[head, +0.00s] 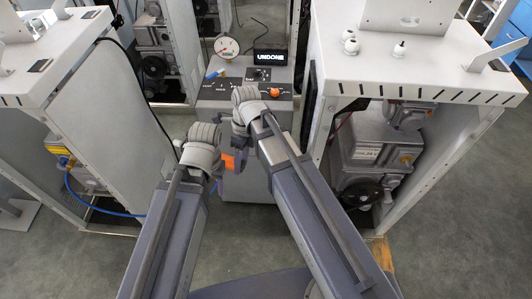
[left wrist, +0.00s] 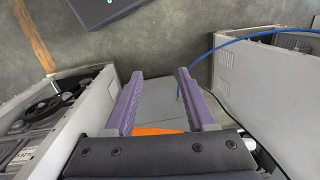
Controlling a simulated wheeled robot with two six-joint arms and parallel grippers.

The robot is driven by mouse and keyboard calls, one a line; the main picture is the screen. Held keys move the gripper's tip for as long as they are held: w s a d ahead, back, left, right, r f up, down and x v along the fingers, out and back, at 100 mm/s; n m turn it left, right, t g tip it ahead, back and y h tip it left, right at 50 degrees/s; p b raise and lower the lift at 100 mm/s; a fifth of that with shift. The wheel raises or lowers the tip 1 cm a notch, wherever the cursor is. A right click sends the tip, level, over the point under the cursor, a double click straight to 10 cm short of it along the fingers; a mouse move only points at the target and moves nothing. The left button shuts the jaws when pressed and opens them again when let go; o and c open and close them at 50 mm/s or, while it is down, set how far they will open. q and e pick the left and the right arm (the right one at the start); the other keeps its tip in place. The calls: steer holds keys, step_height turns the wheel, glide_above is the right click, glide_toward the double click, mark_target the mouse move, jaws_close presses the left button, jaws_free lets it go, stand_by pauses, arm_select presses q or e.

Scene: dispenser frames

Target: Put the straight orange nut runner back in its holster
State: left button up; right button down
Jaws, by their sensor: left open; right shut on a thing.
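An orange piece, which looks like part of the nut runner (head: 230,160), shows between my two wrists in the head view. The rest of it is hidden by the arms. My right gripper (head: 239,131) is above and beside it and is shut on it; its fingertips are mostly hidden. My left gripper (head: 217,172) is lower and just left of the orange piece. In the left wrist view its two purple fingers (left wrist: 160,95) are wide apart with nothing held. An orange patch (left wrist: 158,130) shows just past the palm edge. I cannot make out the holster.
A grey console (head: 250,90) with an UNDONE display (head: 270,57) and a round gauge (head: 227,47) stands ahead. White-topped machine frames stand left (head: 50,55) and right (head: 420,75). A blue hose (head: 100,209) hangs by the left one.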

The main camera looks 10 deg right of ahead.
arm_select(q)
steer(key=shift+o, duration=1)
step_height(320, 180, down, 2)
steer(key=shift+b, duration=1)
arm_select(e)
steer(key=w+d+r+n+h+b, duration=0.1)
steer(key=w+d+r+n+h, duration=0.1)
steer(key=w+d+n+h, duration=0.7)
steer(key=w+d+r+n+t+h+b, duration=0.2)
steer(key=w+d+r+n+t+h, duration=0.1)
steer(key=w+r+t+h, duration=0.25)
steer(key=w+d+r+n+t+h+b, duration=0.1)
steer(key=w+d+r+n+t+h, duration=0.2)
steer(key=r+t, duration=0.45)
steer(key=shift+y, duration=0.75)
steer(key=f+b, duration=1.8)
steer(key=shift+w+a+f, duration=0.25)
steer(key=shift+a+f, duration=0.05)
arm_select(q)
step_height(320, 180, down, 22)
arm_select(e)
steer(key=shift+r, duration=0.1)
arm_select(q)
steer(key=shift+f, duration=0.1)
arm_select(e)
steer(key=c, duration=0.6)
jaws_free()
steer(key=shift+s, duration=0.1)
